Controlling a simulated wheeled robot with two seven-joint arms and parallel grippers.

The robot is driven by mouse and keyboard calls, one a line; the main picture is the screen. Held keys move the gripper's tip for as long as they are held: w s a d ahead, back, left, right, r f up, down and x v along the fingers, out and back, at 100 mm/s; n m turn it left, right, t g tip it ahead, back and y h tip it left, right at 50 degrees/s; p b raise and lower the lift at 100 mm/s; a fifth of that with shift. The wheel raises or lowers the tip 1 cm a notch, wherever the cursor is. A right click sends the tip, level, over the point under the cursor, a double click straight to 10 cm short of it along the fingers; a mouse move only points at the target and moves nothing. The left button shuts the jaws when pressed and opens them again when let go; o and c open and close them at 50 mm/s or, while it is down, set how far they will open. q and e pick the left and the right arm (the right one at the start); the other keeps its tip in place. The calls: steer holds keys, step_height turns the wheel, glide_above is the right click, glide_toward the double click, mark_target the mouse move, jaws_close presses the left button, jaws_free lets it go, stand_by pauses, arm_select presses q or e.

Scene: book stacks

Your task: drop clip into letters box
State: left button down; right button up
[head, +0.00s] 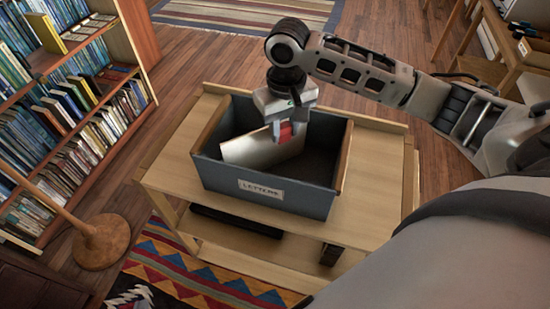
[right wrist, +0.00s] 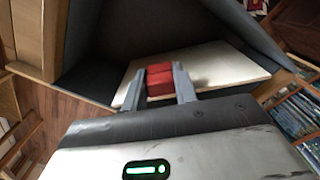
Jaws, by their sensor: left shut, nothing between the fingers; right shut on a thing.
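The red clip (head: 286,131) is between the fingers of my right gripper (head: 288,138), which is shut on it. It also shows in the right wrist view (right wrist: 160,79), pinched between both fingertips. The clip is inside the outline of the grey letters box (head: 232,184), which carries a "LETTERS" label on its front. A flat cream board or envelope (head: 252,150) leans inside the box, just beside and behind the clip; I cannot tell whether they touch. The box's floor is partly hidden. My left gripper is not in view.
The box stands on a light wooden trolley (head: 375,200) with a lower shelf. A full bookshelf (head: 80,110) is at the left, with a round wooden lamp base (head: 102,242) near it. A wooden table (head: 490,45) is at the upper right.

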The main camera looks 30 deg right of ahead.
steer(key=shift+f, duration=0.4)
steer(key=o, duration=1)
step_height(320, 180, up, 16)
